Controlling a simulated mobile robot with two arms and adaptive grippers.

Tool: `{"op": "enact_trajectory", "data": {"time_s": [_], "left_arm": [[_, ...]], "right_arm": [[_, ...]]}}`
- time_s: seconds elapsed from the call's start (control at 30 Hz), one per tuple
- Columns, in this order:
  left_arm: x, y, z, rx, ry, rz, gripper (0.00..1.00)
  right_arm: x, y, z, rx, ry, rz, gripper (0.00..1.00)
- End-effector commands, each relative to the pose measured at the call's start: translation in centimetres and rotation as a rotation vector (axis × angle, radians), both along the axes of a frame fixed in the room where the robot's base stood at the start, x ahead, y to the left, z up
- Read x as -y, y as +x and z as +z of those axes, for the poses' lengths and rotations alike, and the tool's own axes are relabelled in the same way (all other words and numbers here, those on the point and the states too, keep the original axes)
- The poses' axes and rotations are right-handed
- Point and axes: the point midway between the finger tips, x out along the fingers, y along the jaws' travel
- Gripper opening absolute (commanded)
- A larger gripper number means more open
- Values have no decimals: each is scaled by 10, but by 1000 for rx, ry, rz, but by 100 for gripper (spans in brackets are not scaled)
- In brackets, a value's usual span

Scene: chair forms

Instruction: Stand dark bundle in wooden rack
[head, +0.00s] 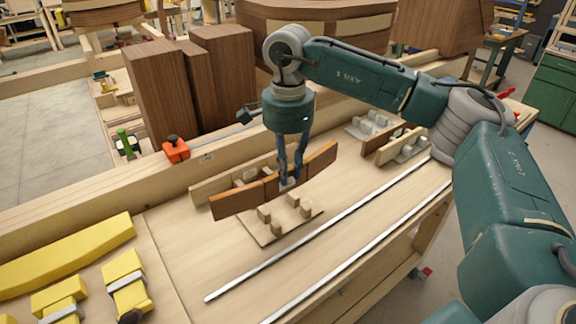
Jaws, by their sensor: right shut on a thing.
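The dark bundle (236,203) is a long, slightly bent brown piece with thin pale bands across it. My right gripper (288,183) points down and is shut on the bundle near its middle. The bundle is on edge, running from lower left to upper right. A wooden rack (270,236), a flat pale base with several upright pegs, lies on the bench just in front of and below the bundle. The bundle hides the rack's far part. I cannot tell whether the bundle touches the rack. My left gripper is not in view.
A lighter board (208,187) stands behind the bundle. More boards (388,146) stand in pegs at right. Metal rails (330,226) run along the bench front. Yellow forms (70,255) lie at left. An orange clamp (176,149) and tall brown blocks (160,95) are behind.

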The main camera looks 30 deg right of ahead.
Motion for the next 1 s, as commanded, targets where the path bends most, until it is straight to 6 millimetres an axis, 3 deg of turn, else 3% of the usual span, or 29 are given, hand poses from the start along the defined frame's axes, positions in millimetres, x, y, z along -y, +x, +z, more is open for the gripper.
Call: {"op": "enact_trajectory", "data": {"time_s": [0.7,1.0], "left_arm": [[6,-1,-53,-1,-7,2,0],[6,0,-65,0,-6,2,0]], "right_arm": [[0,0,-76,0,1,-1,0],[0,0,-94,1,0,-1,0]]}}
